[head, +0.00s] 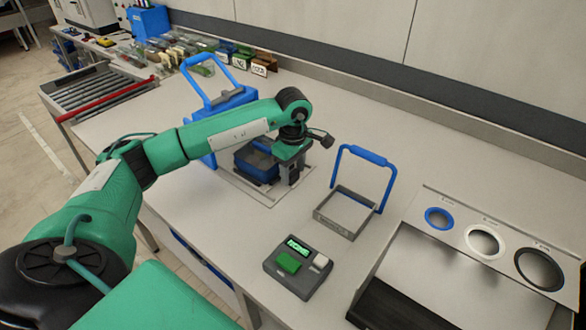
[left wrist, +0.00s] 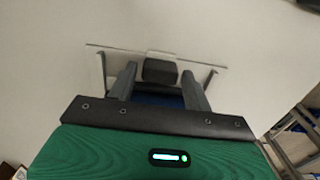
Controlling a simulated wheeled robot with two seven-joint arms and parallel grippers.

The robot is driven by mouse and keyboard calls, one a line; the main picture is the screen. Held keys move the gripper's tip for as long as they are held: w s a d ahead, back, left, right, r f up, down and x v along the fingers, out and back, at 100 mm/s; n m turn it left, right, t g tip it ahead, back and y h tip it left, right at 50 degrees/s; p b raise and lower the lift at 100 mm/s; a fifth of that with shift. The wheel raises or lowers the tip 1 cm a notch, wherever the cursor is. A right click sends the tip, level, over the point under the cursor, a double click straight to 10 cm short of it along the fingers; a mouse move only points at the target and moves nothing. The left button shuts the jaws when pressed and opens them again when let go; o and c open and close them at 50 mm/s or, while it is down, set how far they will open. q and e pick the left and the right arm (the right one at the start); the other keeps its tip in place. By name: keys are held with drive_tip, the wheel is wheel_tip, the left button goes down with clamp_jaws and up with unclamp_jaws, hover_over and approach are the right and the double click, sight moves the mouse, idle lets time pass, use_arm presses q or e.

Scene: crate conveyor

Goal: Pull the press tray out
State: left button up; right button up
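A pale flat plate with rails (head: 240,187) lies on the bench in front of a blue machine with an arched blue handle (head: 208,76); I take this plate for the press tray's place. A blue bin (head: 246,166) sits over it, partly hidden by my arm. My left gripper (head: 293,172) points down at the plate's right end. In the left wrist view my left gripper (left wrist: 158,85) has its fingers apart, either side of a dark block (left wrist: 160,70), with a narrow gap visible at the left finger. Contact is unclear. My right gripper is out of view.
A grey frame with a blue handle (head: 322,216) stands right of my gripper. A control box (head: 278,275) with a green button is nearer. A chute panel with three rings (head: 462,247) is at right. A roller rack (head: 105,97) and clutter lie at far left.

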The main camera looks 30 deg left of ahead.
use_arm(q)
clamp_jaws()
drive_tip(key=d, duration=0.4)
drive_tip(key=shift+s+b, duration=0.15)
drive_tip(key=shift+b, duration=0.15)
drive_tip(key=shift+d, duration=0.25)
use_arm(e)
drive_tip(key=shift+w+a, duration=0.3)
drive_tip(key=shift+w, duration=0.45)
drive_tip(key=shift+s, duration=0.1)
use_arm(q)
drive_tip(key=shift+o, duration=0.8)
unclamp_jaws()
drive_tip(key=shift+o, duration=0.9)
drive_tip(key=shift+d, duration=0.1)
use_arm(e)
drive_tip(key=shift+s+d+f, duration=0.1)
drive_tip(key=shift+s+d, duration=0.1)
